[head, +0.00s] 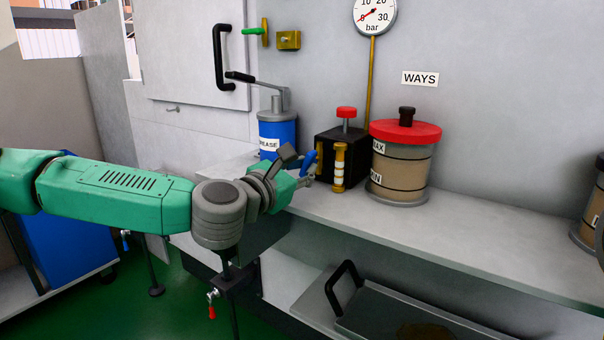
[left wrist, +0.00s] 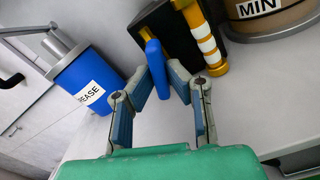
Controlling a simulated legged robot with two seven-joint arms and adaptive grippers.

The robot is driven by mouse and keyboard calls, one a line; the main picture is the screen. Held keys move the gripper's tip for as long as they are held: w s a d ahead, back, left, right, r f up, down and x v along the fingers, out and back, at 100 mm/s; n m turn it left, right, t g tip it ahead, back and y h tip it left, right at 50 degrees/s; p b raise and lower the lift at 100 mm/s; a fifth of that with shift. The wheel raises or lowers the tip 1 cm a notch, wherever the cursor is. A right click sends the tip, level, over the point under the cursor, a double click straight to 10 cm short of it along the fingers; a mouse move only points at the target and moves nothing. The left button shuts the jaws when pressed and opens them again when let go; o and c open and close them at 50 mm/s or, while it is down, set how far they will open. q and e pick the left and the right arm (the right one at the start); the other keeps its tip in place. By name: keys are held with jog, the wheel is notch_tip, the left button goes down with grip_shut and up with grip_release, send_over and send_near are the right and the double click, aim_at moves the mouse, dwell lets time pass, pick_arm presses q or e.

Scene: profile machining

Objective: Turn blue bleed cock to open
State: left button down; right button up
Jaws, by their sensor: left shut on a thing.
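The blue bleed cock (head: 309,160) sits at the left side of a black block (head: 345,147) on the shelf. In the left wrist view its blue lever (left wrist: 157,68) stands slanted between my fingertips. My left gripper (head: 302,167) reaches it from the left and is shut on the lever; the fingertips also show in the left wrist view (left wrist: 165,72). The cock's body and pivot are mostly hidden behind the lever and fingers. My right gripper is in neither view.
A blue grease container (head: 277,132) with a pump lever stands behind my gripper. A yellow-and-white sight glass (head: 339,168) is close right of the cock. A red-lidded reservoir (head: 404,160) stands further right. The shelf (head: 440,238) is clear in front.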

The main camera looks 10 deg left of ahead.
pick_arm(q)
jog(key=shift+s+d+f, duration=0.2)
jog(key=shift+d+f, duration=0.1)
jog(key=shift+f, duration=0.2)
jog(key=shift+f+n+b, duration=0.1)
jog(key=shift+n+b, duration=0.5)
jog(key=shift+b, duration=0.05)
jog(key=shift+d+n+b, duration=0.1)
jog(key=shift+n+b, duration=1.05)
jog(key=shift+n, duration=0.25)
jog(key=c, duration=1.4)
grip_release()
jog(key=shift+c, duration=0.2)
jog(key=shift+w+d+r, duration=0.1)
jog(key=shift+w+r, duration=0.05)
jog(key=shift+r, duration=0.25)
jog(key=shift+s+a, duration=0.45)
jog(key=shift+s, duration=0.15)
jog(key=shift+s+a, duration=0.4)
jog(key=shift+s, duration=0.2)
jog(key=shift+v, duration=2.15)
